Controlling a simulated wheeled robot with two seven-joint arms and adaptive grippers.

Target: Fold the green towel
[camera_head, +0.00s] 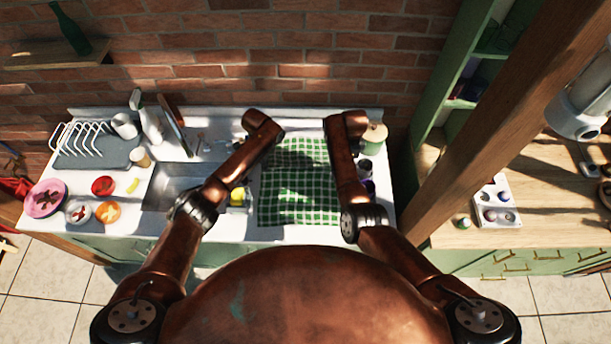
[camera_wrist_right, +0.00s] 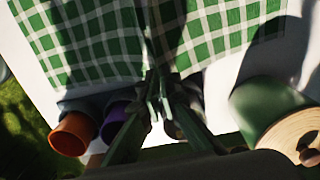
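The green and white checked towel (camera_head: 298,185) lies on the white counter to the right of the sink, between my two arms. In the right wrist view the towel (camera_wrist_right: 215,35) runs up to my right gripper (camera_wrist_right: 162,85). Its fingers are close together at the towel's edge, with a raised ridge of cloth between them. My left gripper (camera_head: 276,138) is by the towel's far left corner. Its fingers are mostly hidden under my wrist, and I cannot see whether they hold cloth.
The sink (camera_head: 172,190) is left of the towel, with a yellow item (camera_head: 238,197) at its right side. A jar (camera_head: 374,138) and small cups stand right of the towel. An orange cup (camera_wrist_right: 72,134) and a purple cup (camera_wrist_right: 115,122) are close to my right gripper.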

